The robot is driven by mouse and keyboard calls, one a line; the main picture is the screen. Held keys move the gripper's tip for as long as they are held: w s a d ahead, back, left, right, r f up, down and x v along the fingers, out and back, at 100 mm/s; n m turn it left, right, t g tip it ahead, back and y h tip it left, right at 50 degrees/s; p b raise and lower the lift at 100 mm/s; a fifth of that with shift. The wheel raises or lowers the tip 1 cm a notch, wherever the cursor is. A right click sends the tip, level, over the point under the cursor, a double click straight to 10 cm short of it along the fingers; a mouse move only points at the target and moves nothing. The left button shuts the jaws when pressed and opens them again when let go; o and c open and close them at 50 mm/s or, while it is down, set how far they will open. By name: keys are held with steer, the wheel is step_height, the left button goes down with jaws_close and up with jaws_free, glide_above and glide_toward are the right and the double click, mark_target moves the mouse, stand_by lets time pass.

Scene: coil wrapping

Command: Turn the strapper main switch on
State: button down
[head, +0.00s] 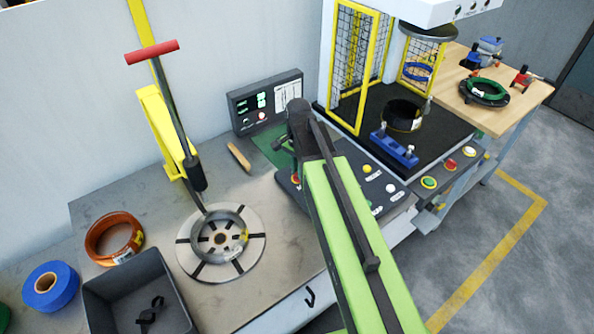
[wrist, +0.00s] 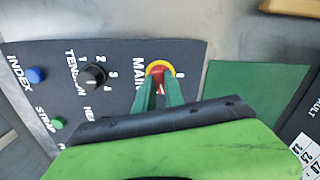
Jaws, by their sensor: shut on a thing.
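The strapper main switch (wrist: 160,69) is a red knob on a yellow ring, beside the label "MAIN" on the dark control panel (wrist: 118,62) in the wrist view. A mark that looks like "0" shows to its right. In the head view the switch (head: 296,180) shows only in part, as a bit of red and yellow under my arm. My gripper (wrist: 160,86) has its two green fingers on either side of the red knob, shut on it. The fingers and arm hide part of the knob, so its exact angle is hard to tell.
A tension dial (wrist: 95,76), blue index button (wrist: 36,75) and green strap button (wrist: 59,122) sit to the left. A green mat (wrist: 255,90) lies to the right. In the head view, a display box (head: 266,103) stands behind, and a slotted turntable (head: 210,262) lies left.

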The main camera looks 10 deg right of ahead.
steer(key=shift+s+m, duration=0.1)
steer(key=shift+m, duration=1.2)
steer(key=shift+d+m, duration=0.1)
steer(key=shift+m, duration=0.2)
steer(key=c, duration=1.4)
jaws_free()
steer(key=shift+c, duration=0.2)
steer(key=shift+r+p, duration=0.6)
step_height(320, 180, up, 16)
steer(key=p, duration=1.6)
steer(key=shift+r, duration=0.15)
